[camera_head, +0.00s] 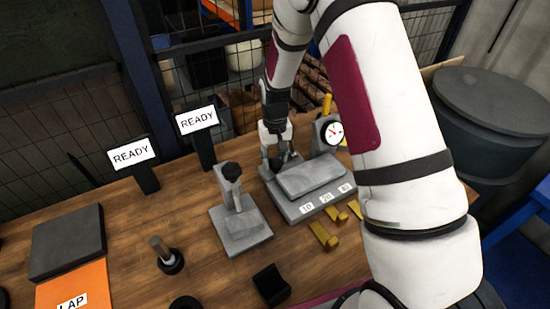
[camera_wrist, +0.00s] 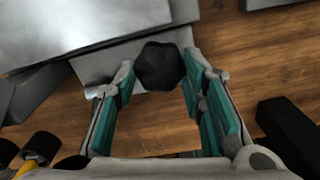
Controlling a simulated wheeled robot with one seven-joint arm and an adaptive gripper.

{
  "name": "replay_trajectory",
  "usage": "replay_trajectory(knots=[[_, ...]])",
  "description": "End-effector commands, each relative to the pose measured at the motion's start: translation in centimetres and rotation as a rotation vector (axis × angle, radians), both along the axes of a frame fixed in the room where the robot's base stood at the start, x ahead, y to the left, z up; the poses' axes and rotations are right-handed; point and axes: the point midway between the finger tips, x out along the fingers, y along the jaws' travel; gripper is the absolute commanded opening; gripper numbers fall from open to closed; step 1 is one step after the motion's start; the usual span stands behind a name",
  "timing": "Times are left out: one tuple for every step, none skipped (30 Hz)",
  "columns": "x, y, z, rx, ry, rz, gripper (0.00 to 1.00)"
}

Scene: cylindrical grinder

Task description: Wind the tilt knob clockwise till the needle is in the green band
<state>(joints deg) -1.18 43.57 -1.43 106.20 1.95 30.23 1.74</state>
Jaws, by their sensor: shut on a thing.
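The tilt knob (camera_wrist: 160,66) is black and lobed, and it sits between my fingertips in the wrist view. My gripper (camera_wrist: 158,72) is shut on it, with a teal-padded finger on either side. In the head view my gripper (camera_head: 279,153) reaches down at the left end of a grey fixture (camera_head: 310,178), and the knob there is mostly hidden. A round white gauge (camera_head: 334,132) stands behind the fixture at the right. Its needle shows as a small dark and red mark; the green band is too small to make out.
A grey stand (camera_head: 240,228) with another black knob (camera_head: 232,171) is left of the fixture. Yellow pieces (camera_head: 323,236) lie in front. Two READY signs (camera_head: 131,154) stand behind. A dark drum (camera_head: 490,105) is at right.

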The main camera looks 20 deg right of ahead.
Motion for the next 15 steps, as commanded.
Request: replay_trajectory(knots=[[0.00,0.01,-0.02,0.000,0.000,-0.013,0.10],[0.01,0.02,-0.03,0.000,0.000,-0.029,0.10],[0.02,0.03,-0.05,0.000,0.001,-0.061,0.10],[0.03,0.02,-0.07,0.000,0.000,-0.090,0.10],[0.03,0.00,-0.08,-0.001,0.000,-0.126,0.10],[0.03,0.01,-0.09,-0.001,0.001,-0.175,0.10],[0.02,-0.02,-0.09,-0.001,0.001,-0.212,0.10],[0.01,-0.06,-0.08,-0.001,0.001,-0.249,0.10],[-0.01,-0.06,-0.07,-0.001,0.001,-0.292,0.10],[-0.03,-0.05,-0.07,-0.001,0.001,-0.321,0.10],[-0.04,-0.06,-0.06,0.000,0.001,-0.347,0.10],[-0.06,-0.12,-0.04,-0.001,0.001,-0.376,0.10],[-0.06,-0.15,-0.04,-0.001,0.001,-0.392,0.10],[-0.07,-0.16,-0.03,-0.001,0.001,-0.404,0.10],[-0.08,-0.15,-0.02,0.000,0.001,-0.414,0.10]])
